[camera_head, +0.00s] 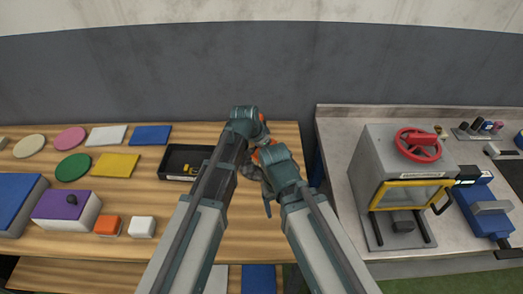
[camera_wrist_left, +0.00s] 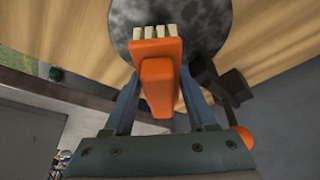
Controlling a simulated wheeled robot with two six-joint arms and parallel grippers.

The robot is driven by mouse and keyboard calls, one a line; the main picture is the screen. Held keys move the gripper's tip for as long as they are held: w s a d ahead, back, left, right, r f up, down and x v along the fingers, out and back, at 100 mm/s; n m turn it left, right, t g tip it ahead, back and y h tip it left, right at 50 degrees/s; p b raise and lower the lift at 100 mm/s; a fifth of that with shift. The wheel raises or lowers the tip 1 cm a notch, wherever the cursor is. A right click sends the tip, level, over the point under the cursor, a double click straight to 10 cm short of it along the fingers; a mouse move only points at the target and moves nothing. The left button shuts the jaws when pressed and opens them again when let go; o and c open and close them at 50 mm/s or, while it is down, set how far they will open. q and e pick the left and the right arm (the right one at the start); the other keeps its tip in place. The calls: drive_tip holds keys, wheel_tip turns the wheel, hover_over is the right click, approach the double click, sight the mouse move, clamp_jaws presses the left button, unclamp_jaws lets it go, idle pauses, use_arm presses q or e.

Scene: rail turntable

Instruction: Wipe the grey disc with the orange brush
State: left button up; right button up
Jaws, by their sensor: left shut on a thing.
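The orange brush (camera_wrist_left: 158,85) with pale bristles is held between the fingers of my left gripper (camera_wrist_left: 160,98) in the left wrist view. The grey mottled disc (camera_wrist_left: 190,18) lies just beyond the bristles, which overlap its near edge in that view. I cannot tell whether they touch it. In the head view a bit of orange (camera_head: 268,154) shows between my two arms, and the arms hide most of the disc. My right arm reaches the same spot from the right; its jaws are not clear.
On the wooden table (camera_head: 110,248) at left are coloured discs and plates, a black tray (camera_head: 172,168), a purple-topped box (camera_head: 66,208), an orange block (camera_head: 107,226) and a white block (camera_head: 142,227). At right, a grey machine (camera_head: 393,165) with a red wheel (camera_head: 418,145) stands on another counter.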

use_arm(q)
drive_tip(key=shift+a, duration=0.1)
drive_tip(key=shift+s+a+f, duration=0.1)
drive_tip(key=shift+a, duration=2.4)
use_arm(e)
drive_tip(key=shift+f, duration=0.1)
use_arm(q)
drive_tip(key=shift+d, duration=0.15)
drive_tip(key=shift+d, duration=2.4)
drive_tip(key=shift+a, duration=0.1)
drive_tip(key=shift+a, duration=2.35)
